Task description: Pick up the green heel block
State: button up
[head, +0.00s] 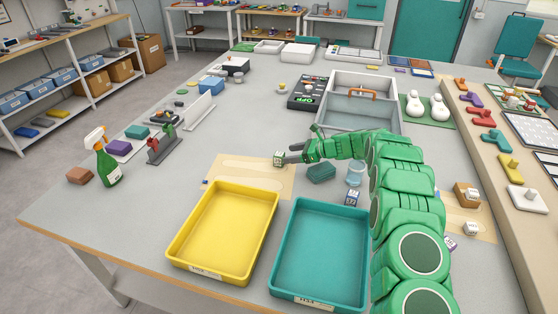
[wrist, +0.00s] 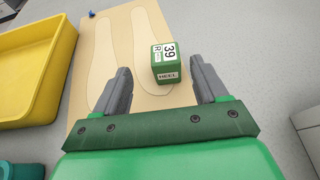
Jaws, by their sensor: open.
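The green heel block (wrist: 165,63) carries white labels reading "39 R" and "HEEL". In the wrist view it lies ahead of my fingers, a little right of centre, on a tan board with insole outlines (wrist: 104,65). My gripper (wrist: 164,85) is open, with one grey finger to each side and the block just beyond the fingertips, not gripped. In the head view my gripper (head: 283,158) is at the right end of the tan board (head: 228,172), and the block (head: 279,157) shows at its fingertips, partly hidden.
A yellow tray (head: 173,247) and a teal tray (head: 277,283) stand in front of the board. A grey toolbox (head: 333,116) stands behind.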

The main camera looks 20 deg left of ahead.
aim_at(275, 155)
jog(key=shift+w+a+f, duration=0.2)
jog(key=shift+w+f, duration=0.1)
jog(key=shift+f, duration=0.2)
jog(key=shift+x, duration=3.85)
jog(key=shift+r, duration=0.2)
jog(key=c, duration=1.1)
jog(key=shift+r, duration=0.1)
